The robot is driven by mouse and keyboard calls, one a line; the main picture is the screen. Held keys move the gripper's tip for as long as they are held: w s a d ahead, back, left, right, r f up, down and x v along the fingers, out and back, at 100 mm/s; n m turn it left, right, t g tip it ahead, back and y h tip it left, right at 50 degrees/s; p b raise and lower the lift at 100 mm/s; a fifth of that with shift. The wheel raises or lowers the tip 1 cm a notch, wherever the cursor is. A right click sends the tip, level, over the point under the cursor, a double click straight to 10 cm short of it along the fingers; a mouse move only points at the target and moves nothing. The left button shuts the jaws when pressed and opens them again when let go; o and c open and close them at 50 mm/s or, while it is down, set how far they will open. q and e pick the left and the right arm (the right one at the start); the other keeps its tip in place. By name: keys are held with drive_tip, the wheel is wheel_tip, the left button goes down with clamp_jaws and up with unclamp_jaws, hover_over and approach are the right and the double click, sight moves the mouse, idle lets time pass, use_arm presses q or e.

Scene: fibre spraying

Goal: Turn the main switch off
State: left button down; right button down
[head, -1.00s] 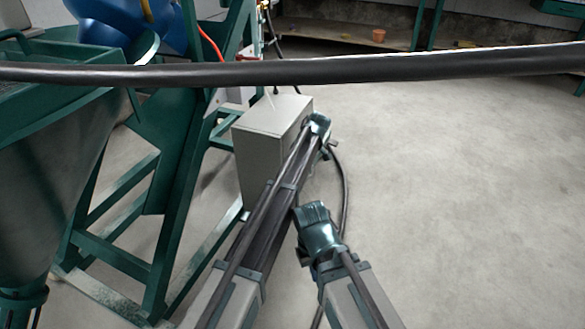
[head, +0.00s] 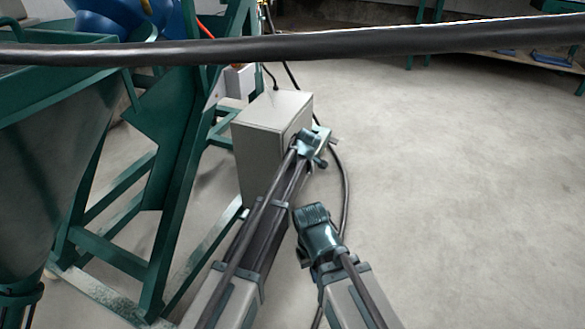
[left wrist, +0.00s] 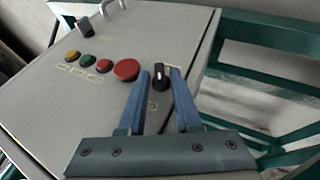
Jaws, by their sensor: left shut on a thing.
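The grey control box (head: 256,150) stands on the green frame, and its panel (left wrist: 95,100) fills the left wrist view. A black rotary switch (left wrist: 160,77) with a white mark sits on that panel beside a red mushroom button (left wrist: 126,70). My left gripper (left wrist: 160,82) is shut on the black switch, one blue finger on each side. In the head view my left gripper (head: 314,146) is at the box's right face, and the switch is hidden there. My right gripper (head: 312,218) hangs free in front of the box; its finger opening cannot be made out.
Smaller green, yellow and red buttons (left wrist: 88,61) and another black knob (left wrist: 85,26) are also on the panel. A thick black hose (head: 350,42) crosses the head view. A green hopper (head: 60,140) stands left. The floor (head: 460,180) at right is clear.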

use_arm(q)
drive_tip(key=shift+s+a+f+t+h+b, duration=0.1)
drive_tip(key=shift+t+h+b, duration=0.05)
drive_tip(key=shift+t+b, duration=0.2)
drive_tip(key=shift+s+f+t+h+b, duration=0.15)
drive_tip(key=shift+t+b, duration=0.1)
drive_tip(key=shift+t, duration=0.2)
use_arm(e)
drive_tip(key=shift+f, duration=0.9)
use_arm(q)
drive_tip(key=shift+w+r, duration=0.1)
drive_tip(key=shift+r, duration=0.05)
drive_tip(key=c, duration=0.9)
unclamp_jaws()
